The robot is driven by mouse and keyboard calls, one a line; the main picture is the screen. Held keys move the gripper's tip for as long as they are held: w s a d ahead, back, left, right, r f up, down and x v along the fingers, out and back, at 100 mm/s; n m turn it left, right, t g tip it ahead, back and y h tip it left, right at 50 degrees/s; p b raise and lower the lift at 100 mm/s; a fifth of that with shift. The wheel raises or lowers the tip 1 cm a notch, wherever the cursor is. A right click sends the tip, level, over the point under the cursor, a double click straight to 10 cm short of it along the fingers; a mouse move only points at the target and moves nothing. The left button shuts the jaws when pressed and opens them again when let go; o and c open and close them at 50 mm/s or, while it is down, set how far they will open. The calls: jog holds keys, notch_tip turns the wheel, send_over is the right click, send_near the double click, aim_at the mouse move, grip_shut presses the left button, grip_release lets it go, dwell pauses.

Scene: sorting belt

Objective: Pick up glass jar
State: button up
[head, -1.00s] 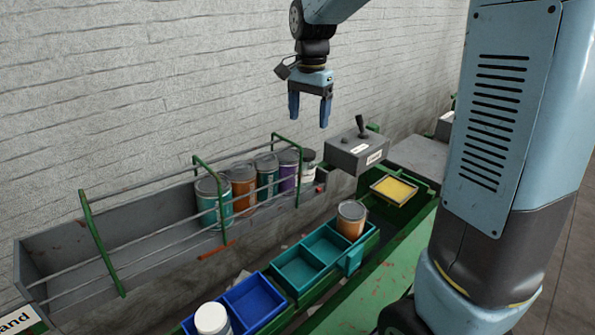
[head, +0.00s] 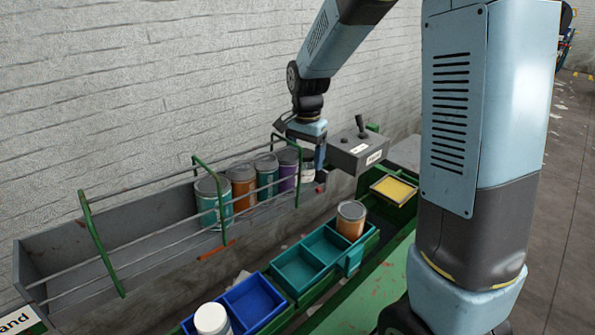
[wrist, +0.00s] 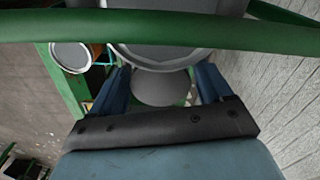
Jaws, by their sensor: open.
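A row of jars stands in the grey trough along the wall: teal (head: 208,205), orange (head: 240,185), a second teal (head: 265,178), purple (head: 287,170), and a white-labelled one (head: 306,174) at the right end. I cannot read which is marked as glass. My gripper (head: 308,155) is over the right-end jar, pointing down, its fingers partly merging with the jar in the head view. In the wrist view my gripper (wrist: 160,85) is open, with a grey round top (wrist: 160,90) between its fingers; contact cannot be told.
A green rail (wrist: 150,27) crosses close in the wrist view. A grey control box (head: 360,152) with a joystick stands right of the jars.

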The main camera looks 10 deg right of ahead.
jog(key=shift+f, duration=0.85)
jog(key=c, duration=0.9)
jog(key=shift+o, duration=0.2)
jog(key=shift+r, duration=0.1)
